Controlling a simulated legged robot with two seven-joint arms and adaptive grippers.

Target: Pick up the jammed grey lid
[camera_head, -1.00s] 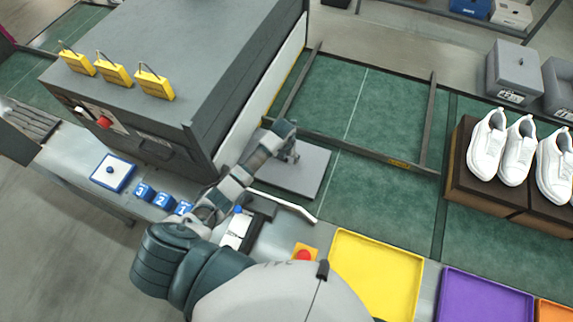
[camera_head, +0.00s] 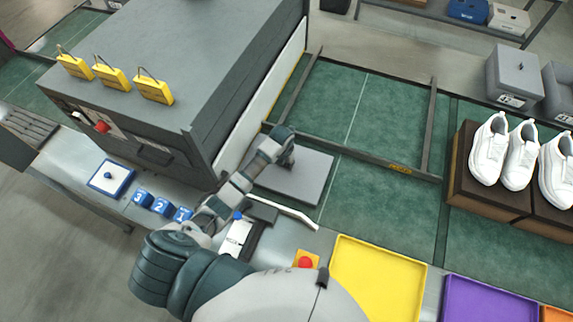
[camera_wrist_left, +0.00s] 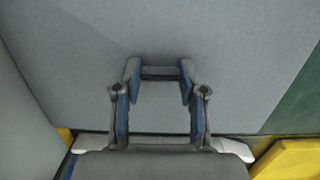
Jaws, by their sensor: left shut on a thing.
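The grey lid (camera_head: 308,178) is a flat square plate. It lies on the green conveyor belt beside the open side of the big grey machine (camera_head: 200,75), near the belt's front edge. My left gripper (camera_head: 287,159) is over the lid's upper left part and is shut on it. In the left wrist view the lid (camera_wrist_left: 215,45) fills most of the picture. There the fingers with blue pads (camera_wrist_left: 160,95) stand either side of a narrow grip area; the hold itself is mostly hidden. My right gripper is not in view.
A dark rail frame (camera_head: 390,165) crosses the belt behind the lid. A white bar (camera_head: 290,215) lies in front of it. A yellow tray (camera_head: 378,275), a purple tray (camera_head: 487,300) and a red button (camera_head: 306,262) are at the front. White shoes (camera_head: 490,150) stand on brown boxes at right.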

